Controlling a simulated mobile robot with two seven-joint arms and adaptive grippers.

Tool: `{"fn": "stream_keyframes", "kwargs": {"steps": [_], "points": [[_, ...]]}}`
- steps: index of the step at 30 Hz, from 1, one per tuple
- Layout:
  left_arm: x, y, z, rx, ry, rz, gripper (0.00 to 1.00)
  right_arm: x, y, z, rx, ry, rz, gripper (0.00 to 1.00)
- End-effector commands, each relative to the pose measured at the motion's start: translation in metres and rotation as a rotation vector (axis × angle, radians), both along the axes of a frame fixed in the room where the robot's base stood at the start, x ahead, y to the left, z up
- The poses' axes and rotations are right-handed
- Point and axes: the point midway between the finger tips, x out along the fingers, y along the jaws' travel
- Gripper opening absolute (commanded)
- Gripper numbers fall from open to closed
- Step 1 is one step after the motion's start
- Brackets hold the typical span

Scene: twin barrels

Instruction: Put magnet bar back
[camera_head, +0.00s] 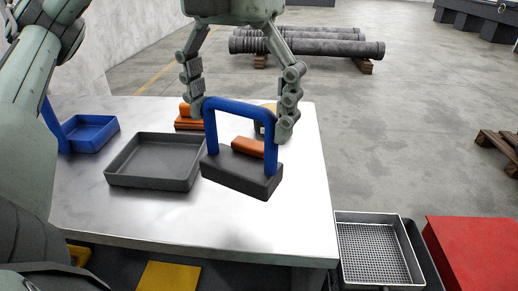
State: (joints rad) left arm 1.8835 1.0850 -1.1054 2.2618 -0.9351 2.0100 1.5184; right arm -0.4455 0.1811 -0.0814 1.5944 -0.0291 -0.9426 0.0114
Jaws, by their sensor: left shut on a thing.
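The magnet bar is a dark grey block (240,172) with a blue arched handle (240,108), seen in the middle of the head view. My left gripper (240,120) is shut on the magnet bar, its two fingers reaching down on either side of the handle. The bar appears slightly tilted and above the metal table; its exact height is hard to tell. An orange piece (248,148) shows through the handle; I cannot tell whether it sits on the bar or behind it. My right gripper is not in view.
A dark grey tray (112,178) stands left of the bar on the metal table (297,225). A blue tray (93,146) is at the far left. Orange pieces (186,124) lie behind. A mesh basket (383,282) and a red box (480,255) stand off the table's right edge.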

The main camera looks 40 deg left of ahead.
Motion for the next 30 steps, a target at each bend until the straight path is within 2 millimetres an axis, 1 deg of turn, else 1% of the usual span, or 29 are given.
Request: {"fn": "stream_keyframes", "kwargs": {"steps": [1,6,10,12,16,21,24,30], "points": [[0.011,0.002,-0.009,-0.002,0.007,0.002,0.25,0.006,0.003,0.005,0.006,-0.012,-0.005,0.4],[0.044,0.011,-0.03,-0.001,0.005,0.001,0.25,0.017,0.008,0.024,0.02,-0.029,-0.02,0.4],[0.06,0.014,-0.037,-0.001,0.001,0.0,0.25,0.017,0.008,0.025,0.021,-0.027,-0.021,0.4],[0.064,0.015,-0.039,0.0,0.0,-0.001,0.25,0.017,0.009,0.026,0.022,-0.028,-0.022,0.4],[0.065,0.016,-0.046,0.0,0.0,-0.001,0.25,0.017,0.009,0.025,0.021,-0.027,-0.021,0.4],[0.064,0.016,-0.07,0.001,0.002,-0.001,0.25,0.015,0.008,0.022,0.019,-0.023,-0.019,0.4],[0.065,0.016,-0.079,-0.001,-0.001,0.0,0.25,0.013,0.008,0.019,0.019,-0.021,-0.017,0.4],[0.065,0.016,-0.08,-0.002,-0.002,-0.001,0.25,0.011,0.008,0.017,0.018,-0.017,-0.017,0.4]]}}
